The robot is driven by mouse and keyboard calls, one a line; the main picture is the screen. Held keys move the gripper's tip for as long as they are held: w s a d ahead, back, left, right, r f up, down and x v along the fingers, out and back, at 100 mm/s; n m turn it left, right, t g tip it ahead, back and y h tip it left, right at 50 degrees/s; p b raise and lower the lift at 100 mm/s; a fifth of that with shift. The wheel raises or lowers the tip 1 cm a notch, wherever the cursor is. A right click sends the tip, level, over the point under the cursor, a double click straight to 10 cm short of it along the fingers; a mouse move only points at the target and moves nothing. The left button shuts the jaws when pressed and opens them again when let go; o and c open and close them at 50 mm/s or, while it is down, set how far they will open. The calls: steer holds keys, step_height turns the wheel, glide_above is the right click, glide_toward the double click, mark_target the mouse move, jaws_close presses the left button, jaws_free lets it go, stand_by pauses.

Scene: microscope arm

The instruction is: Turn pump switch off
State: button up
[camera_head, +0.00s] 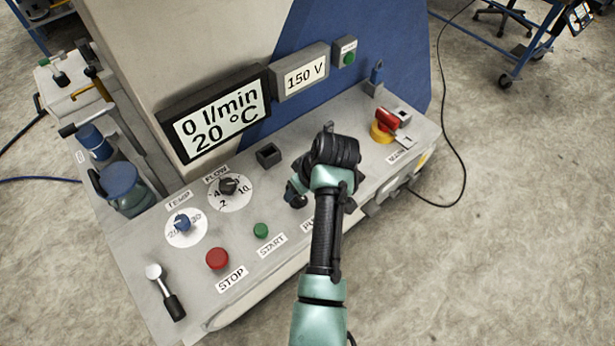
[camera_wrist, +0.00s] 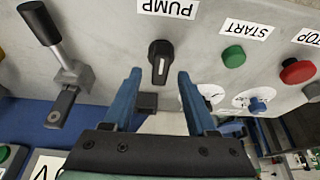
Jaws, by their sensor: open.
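The pump switch (camera_wrist: 160,60) is a black rotary knob with a white mark, on the grey panel beside the upside-down PUMP label (camera_wrist: 168,8) in the wrist view. Its white mark points roughly up and down in that picture. My gripper (camera_wrist: 159,77) is open, with one blue finger on each side of the knob in the picture; I cannot tell whether they touch it. In the head view my gripper (camera_head: 297,194) is low over the panel, and my arm covers most of the PUMP label and hides the switch or most of it.
Left of my arm are the green START button (camera_head: 261,230), red STOP button (camera_head: 217,258), flow knob (camera_head: 228,186) and temperature knob (camera_head: 182,223). A red-yellow main switch (camera_head: 388,122) is at right. The display (camera_head: 217,121) reads 0 l/min, 20 °C. A black-handled lever (camera_wrist: 57,45) stands close by.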

steer(key=b+v, duration=0.1)
steer(key=v, duration=1)
steer(key=shift+r, duration=0.25)
steer(key=w+r+m+t+h, duration=0.15)
steer(key=r+t, duration=0.25)
steer(key=r, duration=0.5)
steer(key=w+r+m+t, duration=0.1)
steer(key=w+r+t, duration=0.25)
steer(key=r, duration=0.55)
steer(key=w+r+m+t+h, duration=0.1)
steer(key=w+r+m+t, duration=0.1)
steer(key=r+t, duration=0.5)
steer(key=s+a+r+m+t, duration=0.1)
steer(key=s+r+t, duration=0.2)
steer(key=r, duration=0.6)
steer(key=s+a+r+m+t, duration=0.1)
steer(key=s+r+t, duration=0.2)
steer(key=s+r, duration=0.5)
steer(key=s+a+r+m+t, duration=0.1)
steer(key=s+r+t, duration=0.2)
steer(key=s+r, duration=0.3)
step_height(320, 180, up, 5)
steer(key=shift+s+a+f, duration=0.2)
steer(key=shift+a, duration=0.1)
